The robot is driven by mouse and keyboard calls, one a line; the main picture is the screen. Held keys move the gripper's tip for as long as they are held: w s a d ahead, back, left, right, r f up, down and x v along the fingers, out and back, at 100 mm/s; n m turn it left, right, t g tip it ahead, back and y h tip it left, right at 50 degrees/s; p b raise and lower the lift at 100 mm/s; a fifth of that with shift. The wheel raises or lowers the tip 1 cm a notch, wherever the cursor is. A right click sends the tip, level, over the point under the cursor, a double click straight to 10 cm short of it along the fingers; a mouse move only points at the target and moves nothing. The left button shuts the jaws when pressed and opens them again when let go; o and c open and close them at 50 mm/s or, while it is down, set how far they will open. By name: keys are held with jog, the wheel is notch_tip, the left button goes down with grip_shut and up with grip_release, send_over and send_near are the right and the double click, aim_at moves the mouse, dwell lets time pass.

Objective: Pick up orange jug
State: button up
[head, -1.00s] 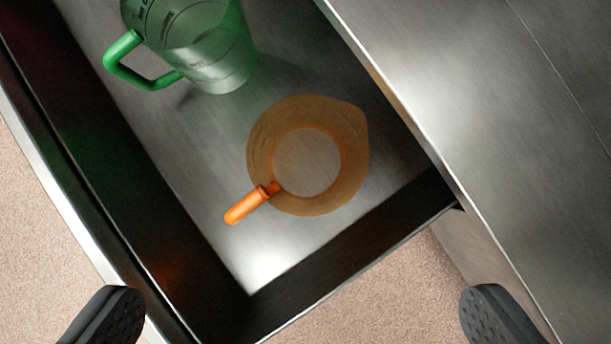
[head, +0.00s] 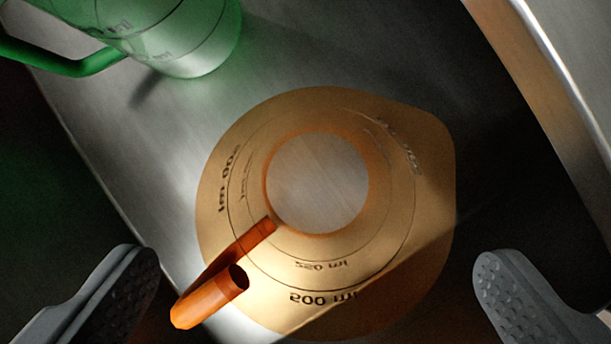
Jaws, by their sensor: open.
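The orange jug (head: 240,195) stands upright in the metal drawer, seen from above. It is see-through, with volume marks on its wall, and its round base shows through its open top. Its orange handle (head: 213,297) points to the lower left and its spout to the upper right. My gripper (head: 315,285) is open and empty. One finger is left of the jug near the handle, the other is right of the jug. The jug's near part lies between the fingertips in the picture; I see no contact.
A green jug (head: 195,45) stands in the drawer at the upper left, its handle (head: 60,60) to the left. The drawer floor (head: 330,50) is bare between the jugs. The drawer's right edge (head: 560,75) runs along the upper right. The dark side walls are close to both fingers.

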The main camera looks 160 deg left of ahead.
aim_at(356, 279)
jog(key=x, duration=0.5)
jog(key=shift+w+d+f, duration=0.1)
jog(key=shift+d+f, duration=0.05)
jog(key=shift+f, duration=0.15)
